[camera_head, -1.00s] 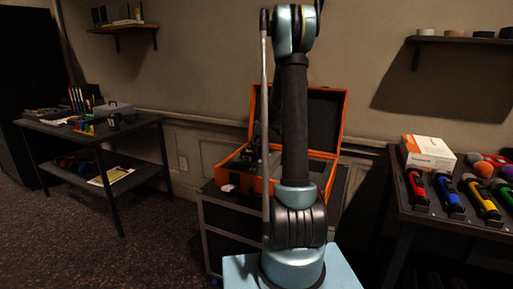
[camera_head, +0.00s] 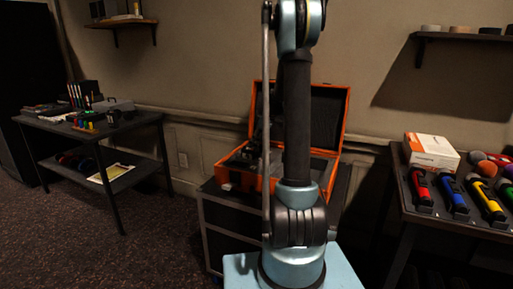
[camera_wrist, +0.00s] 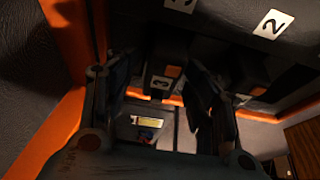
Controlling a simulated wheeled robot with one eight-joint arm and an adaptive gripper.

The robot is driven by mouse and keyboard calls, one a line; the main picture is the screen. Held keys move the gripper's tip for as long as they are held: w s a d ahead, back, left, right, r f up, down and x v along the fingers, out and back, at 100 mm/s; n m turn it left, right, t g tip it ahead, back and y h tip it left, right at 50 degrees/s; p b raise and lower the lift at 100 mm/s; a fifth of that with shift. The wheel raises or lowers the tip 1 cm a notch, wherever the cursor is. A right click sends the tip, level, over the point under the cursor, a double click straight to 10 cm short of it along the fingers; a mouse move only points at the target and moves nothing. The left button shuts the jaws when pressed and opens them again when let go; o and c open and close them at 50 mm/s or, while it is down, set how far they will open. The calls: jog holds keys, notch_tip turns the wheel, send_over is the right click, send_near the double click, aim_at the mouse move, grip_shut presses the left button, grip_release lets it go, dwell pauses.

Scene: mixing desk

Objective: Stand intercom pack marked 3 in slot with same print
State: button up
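My gripper (camera_wrist: 158,80) is open, one finger on each side of this pack, with gaps visible. Above are slot prints: a clear 2 (camera_wrist: 272,23) and a cut-off mark, seemingly 3 (camera_wrist: 180,4). In the head view the open orange case (camera_head: 264,186) is partly hidden by my arm, and its contents are unclear.
The case stands on a dark cabinet (camera_head: 238,228). Its orange walls (camera_wrist: 66,125) are close to my gripper. A table with colored handheld items (camera_head: 453,197) and a white box (camera_head: 431,152) is at right; a cluttered table (camera_head: 140,122) is at left. Shelves hang above.

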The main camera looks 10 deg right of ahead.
jog(key=v, duration=0.9)
jog(key=s+a+r+m, duration=0.2)
jog(key=s+r+m, duration=0.1)
jog(key=s, duration=1)
jog(key=s+f+m+h, duration=0.1)
jog(key=s+f+m, duration=0.3)
jog(key=s, duration=1.1)
jog(key=s+f+m+h, duration=0.2)
jog(key=s+f+m, duration=0.2)
jog(key=s+f, duration=0.5)
jog(key=s+a, duration=0.1)
jog(key=s, duration=0.6)
jog(key=shift+s+h, duration=0.2)
jog(key=shift+h, duration=0.1)
jog(key=shift+w+f, duration=0.2)
jog(key=shift+w, duration=0.25)
